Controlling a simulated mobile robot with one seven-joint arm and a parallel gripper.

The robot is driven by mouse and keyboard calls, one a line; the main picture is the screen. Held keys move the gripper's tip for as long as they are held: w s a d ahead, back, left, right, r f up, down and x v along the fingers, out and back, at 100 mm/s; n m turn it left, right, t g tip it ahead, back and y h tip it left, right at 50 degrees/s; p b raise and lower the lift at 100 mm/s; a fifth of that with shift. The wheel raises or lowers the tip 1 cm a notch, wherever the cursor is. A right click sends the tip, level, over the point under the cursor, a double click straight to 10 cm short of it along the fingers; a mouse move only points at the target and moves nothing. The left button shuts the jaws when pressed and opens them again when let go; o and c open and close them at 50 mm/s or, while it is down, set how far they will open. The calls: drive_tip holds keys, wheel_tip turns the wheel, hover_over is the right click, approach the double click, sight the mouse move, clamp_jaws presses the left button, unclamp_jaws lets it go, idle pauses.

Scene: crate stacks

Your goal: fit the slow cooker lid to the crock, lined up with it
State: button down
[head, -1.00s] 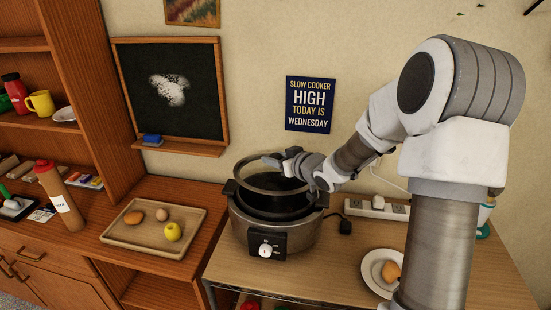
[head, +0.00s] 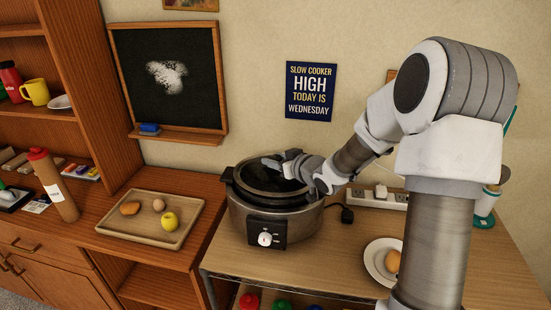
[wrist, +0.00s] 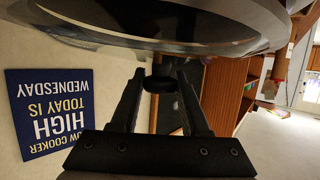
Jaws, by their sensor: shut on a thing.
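The slow cooker (head: 290,228) stands on the light wooden table, with a black control panel and white dial at its front. The dark glass lid with a grey rim (head: 246,186) is level with the crock's opening, low over it or on it. I cannot tell whether it touches all round, and the crock's inside is hidden. My gripper (head: 272,162) is above the lid, shut on its dark knob. In the wrist view, upside down, the knob (wrist: 158,84) is between my fingertips (wrist: 160,74) and the lid (wrist: 140,42) fills the top.
A plate with a brown egg-like item (head: 372,262) is at the table's right. A power strip (head: 375,200) lies at the back. A tray (head: 135,232) with food is on the left cabinet. A sign (head: 311,92) reads "slow cooker high today is Wednesday".

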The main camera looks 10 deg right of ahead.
drive_tip(key=shift+f+b, duration=0.3)
drive_tip(key=shift+f, duration=0.3)
drive_tip(key=shift+f, duration=0.1)
idle(0.6)
drive_tip(key=shift+c, duration=1.5)
unclamp_jaws()
drive_tip(key=shift+f, duration=0.1)
drive_tip(key=o, duration=0.3)
